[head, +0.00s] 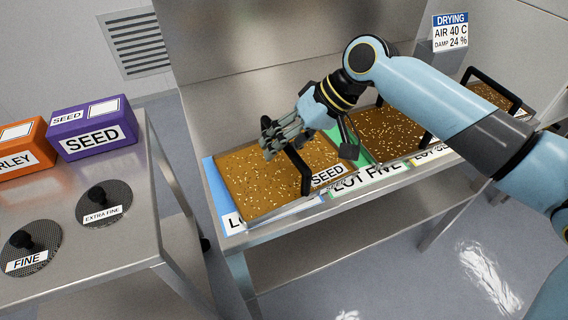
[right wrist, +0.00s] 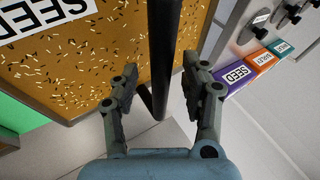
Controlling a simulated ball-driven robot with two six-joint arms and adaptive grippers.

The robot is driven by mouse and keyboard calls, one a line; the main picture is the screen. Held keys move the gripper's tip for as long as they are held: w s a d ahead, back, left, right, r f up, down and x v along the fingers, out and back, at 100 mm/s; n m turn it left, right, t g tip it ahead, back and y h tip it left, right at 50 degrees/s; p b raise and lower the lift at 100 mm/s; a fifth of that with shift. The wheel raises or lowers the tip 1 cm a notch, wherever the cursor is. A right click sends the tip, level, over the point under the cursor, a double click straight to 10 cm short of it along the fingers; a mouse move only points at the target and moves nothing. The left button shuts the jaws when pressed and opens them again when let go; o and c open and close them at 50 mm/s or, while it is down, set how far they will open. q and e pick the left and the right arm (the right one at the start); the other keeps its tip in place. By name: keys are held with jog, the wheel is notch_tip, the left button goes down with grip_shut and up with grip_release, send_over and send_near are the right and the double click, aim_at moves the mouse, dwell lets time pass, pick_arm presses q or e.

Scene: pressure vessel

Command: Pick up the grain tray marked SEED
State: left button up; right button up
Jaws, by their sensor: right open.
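The grain tray marked SEED (head: 245,185) lies on a blue mat at the left end of the metal bench. It holds brown grain with pale flecks and has a black bar handle (head: 304,172) near its label. My right gripper (head: 274,142) is over the tray, by the handle. In the right wrist view the open fingers (right wrist: 163,95) stand on either side of the black handle (right wrist: 163,60), apart from it. The SEED label (right wrist: 45,15) shows upper left there. My left gripper is not in view.
A second grain tray (head: 385,132) sits on a green mat to the right, with another tray (head: 490,95) beyond. A side table (head: 130,215) at left bears a purple SEED box (head: 92,130), an orange box (head: 22,150) and two round sieves. A back panel rises behind the bench.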

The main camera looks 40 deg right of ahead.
grip_shut()
jog(key=shift+r, duration=0.1)
dwell(0.5)
